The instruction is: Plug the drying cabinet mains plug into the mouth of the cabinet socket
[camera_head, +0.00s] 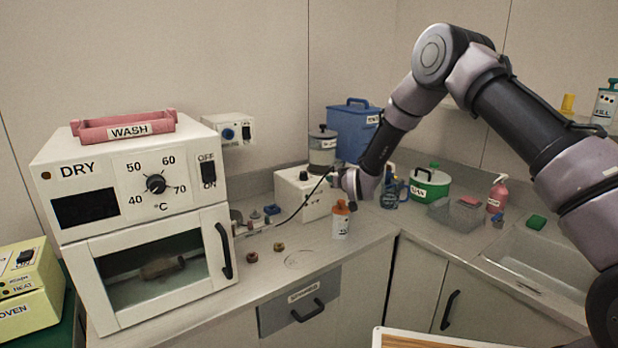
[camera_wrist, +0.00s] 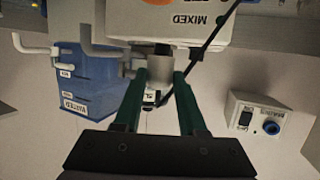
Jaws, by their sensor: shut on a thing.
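My gripper (camera_head: 336,178) is raised over the counter, in front of a white box. In the wrist view, its green fingers (camera_wrist: 160,80) are shut on the pale drying cabinet mains plug (camera_wrist: 159,68). A black cable runs from the plug area; in the head view it hangs down to the right side of the drying cabinet (camera_head: 130,215). The cabinet socket (camera_head: 237,131) is a white wall box with a black switch and a round blue mouth (camera_head: 228,134). It also shows at the right of the wrist view (camera_wrist: 268,122), clear of the plug. The plug's front is hard to make out.
A white box (camera_head: 300,195) marked MIXED carries a lidded jar (camera_head: 322,150). A blue container (camera_head: 355,128) stands behind. A white bottle with an orange top (camera_head: 340,220) stands below my gripper. Small items sit beside the cabinet. The wall around the socket looks clear.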

